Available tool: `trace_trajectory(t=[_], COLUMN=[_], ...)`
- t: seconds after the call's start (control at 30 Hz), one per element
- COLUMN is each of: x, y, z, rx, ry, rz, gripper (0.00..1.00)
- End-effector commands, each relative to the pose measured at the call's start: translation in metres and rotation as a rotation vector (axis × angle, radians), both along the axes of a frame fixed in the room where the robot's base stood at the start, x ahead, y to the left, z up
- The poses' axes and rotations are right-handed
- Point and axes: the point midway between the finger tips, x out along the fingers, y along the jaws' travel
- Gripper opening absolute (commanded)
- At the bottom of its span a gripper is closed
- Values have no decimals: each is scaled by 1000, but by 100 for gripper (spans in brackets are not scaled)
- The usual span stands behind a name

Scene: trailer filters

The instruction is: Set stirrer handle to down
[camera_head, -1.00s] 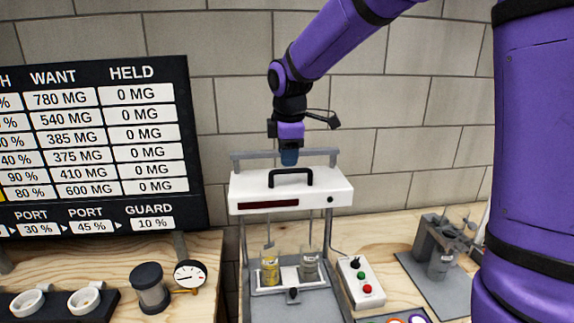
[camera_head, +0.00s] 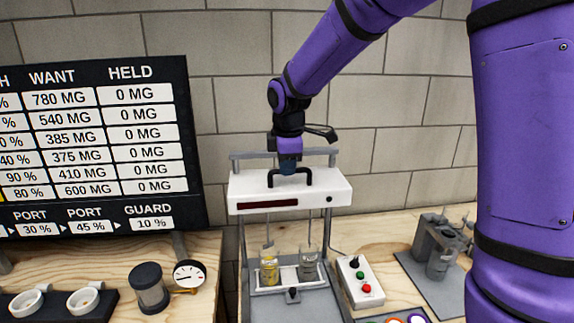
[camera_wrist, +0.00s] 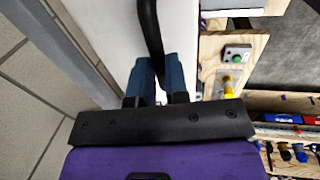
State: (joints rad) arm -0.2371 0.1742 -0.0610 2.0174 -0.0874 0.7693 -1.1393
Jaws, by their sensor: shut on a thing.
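The stirrer (camera_head: 290,190) is a white box-shaped head on a grey frame, raised above two beakers in the head view. Its black arched handle (camera_head: 272,179) stands on top of the white head. My gripper (camera_head: 288,171) points down at the middle of the handle. In the wrist view, the blue fingers of my gripper (camera_wrist: 162,72) are shut on either side of the black handle (camera_wrist: 149,28). The fingers hide the middle of the handle in the head view.
A yellow-filled beaker (camera_head: 269,269) and a greyish beaker (camera_head: 309,266) stand under the head, with thin rods hanging above. A control box (camera_head: 361,282) with buttons stands at right. A dial gauge (camera_head: 188,274) and the dark board (camera_head: 100,140) are at left. A block wall is behind.

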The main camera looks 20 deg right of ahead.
Motion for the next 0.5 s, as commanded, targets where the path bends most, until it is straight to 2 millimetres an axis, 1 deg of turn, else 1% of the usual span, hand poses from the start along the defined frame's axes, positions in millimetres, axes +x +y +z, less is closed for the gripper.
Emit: trace_trajectory(t=[0.07,0.17,0.3,0.4,0.5], x=[0,0,0,0,0], y=[0,-1,-1,-1,-1], z=[-5,-23,-62,-88,-105], rx=[-1,-2,-1,-2,-1], ry=[1,5,7,6,3], rz=[0,-2,-2,-1,0], gripper=[0,0,0,0,0])
